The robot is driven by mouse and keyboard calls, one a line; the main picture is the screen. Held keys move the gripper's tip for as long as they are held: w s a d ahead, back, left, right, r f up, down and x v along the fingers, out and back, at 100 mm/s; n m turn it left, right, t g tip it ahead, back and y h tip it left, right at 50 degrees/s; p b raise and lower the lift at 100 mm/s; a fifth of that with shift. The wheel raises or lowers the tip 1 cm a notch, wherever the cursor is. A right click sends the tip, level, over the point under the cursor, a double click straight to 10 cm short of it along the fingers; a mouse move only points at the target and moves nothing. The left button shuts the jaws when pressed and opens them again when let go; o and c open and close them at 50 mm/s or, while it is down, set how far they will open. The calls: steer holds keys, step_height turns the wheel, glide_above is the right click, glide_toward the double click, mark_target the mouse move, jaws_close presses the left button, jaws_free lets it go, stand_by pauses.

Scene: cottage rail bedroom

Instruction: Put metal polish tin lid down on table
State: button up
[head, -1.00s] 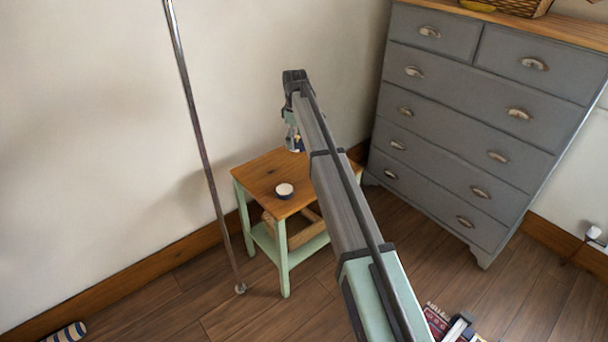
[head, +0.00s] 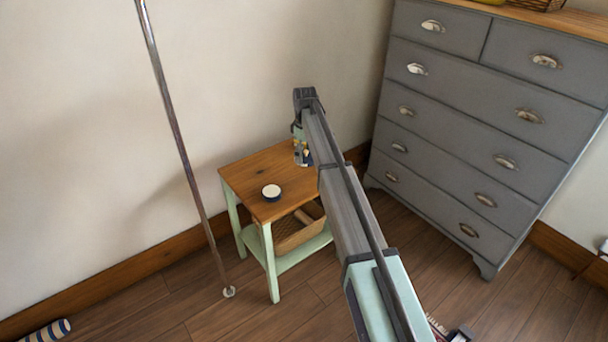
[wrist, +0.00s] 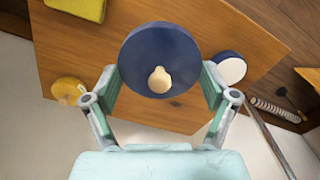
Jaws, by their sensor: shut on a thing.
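My gripper (wrist: 158,84) is shut on the metal polish tin lid (wrist: 150,45), a dark blue disc with a pale knob-like spot on it, held between the two fingers. In the head view my gripper (head: 302,150) hangs at the far right part of the small wooden-topped table (head: 240,177); the lid is mostly hidden there. In the wrist view the lid appears over the tabletop (wrist: 120,105); I cannot tell if it touches. A round tin with a white top and dark blue side (head: 271,192) stands on the table, apart from the lid; it also shows in the wrist view (wrist: 230,68).
In the wrist view a yellow block (wrist: 75,8) and a round yellow thing (wrist: 68,90) lie near the table's edges. A basket (head: 297,232) sits on the lower shelf. A metal pole (head: 185,150) stands left of the table, a grey dresser (head: 460,130) right.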

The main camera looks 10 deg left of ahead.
mark_target(305, 180)
step_height(305, 180, down, 10)
stand_by(0.6)
steer(key=shift+f, duration=0.1)
steer(key=o, duration=0.7)
steer(key=shift+o, duration=0.2)
step_height(305, 180, up, 12)
steer(key=shift+r, duration=0.15)
